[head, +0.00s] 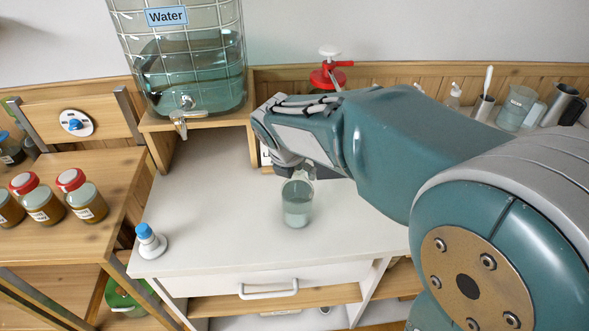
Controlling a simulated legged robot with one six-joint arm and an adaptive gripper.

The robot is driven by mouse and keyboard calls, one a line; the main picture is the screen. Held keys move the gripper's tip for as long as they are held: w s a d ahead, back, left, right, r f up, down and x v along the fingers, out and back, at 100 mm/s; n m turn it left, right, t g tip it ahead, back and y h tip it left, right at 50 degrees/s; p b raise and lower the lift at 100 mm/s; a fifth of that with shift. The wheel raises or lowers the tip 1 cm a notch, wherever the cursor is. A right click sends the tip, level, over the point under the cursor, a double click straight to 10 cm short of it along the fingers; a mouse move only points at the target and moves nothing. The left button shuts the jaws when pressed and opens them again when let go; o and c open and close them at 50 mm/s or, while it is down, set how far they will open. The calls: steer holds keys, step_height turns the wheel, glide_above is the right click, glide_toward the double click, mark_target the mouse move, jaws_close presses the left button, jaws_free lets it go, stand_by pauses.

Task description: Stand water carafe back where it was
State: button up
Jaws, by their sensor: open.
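The water carafe (297,207) is a clear glass vessel with pale bluish water in it. It appears to stand upright on the white counter (215,225), right of the middle of its clear area. My gripper (300,172) is at the top of the carafe, with its jaws open. The fingers are small and partly hidden by my wrist, so I cannot tell whether they touch the glass. The carafe's upper part is partly covered by the gripper.
A large tapped jar labelled Water (190,65) stands on a wooden riser at the back left. A white knob-like object with a blue top (148,240) is at the counter's front left. A jug (517,108) and a metal pitcher (565,104) stand back right. Red-lidded jars (82,196) stand left.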

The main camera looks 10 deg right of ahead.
steer(key=shift+r, duration=0.1)
steer(key=v, duration=0.8)
stand_by(1.7)
steer(key=v, duration=1.1)
steer(key=shift+a+r, duration=0.2)
steer(key=shift+r, duration=0.15)
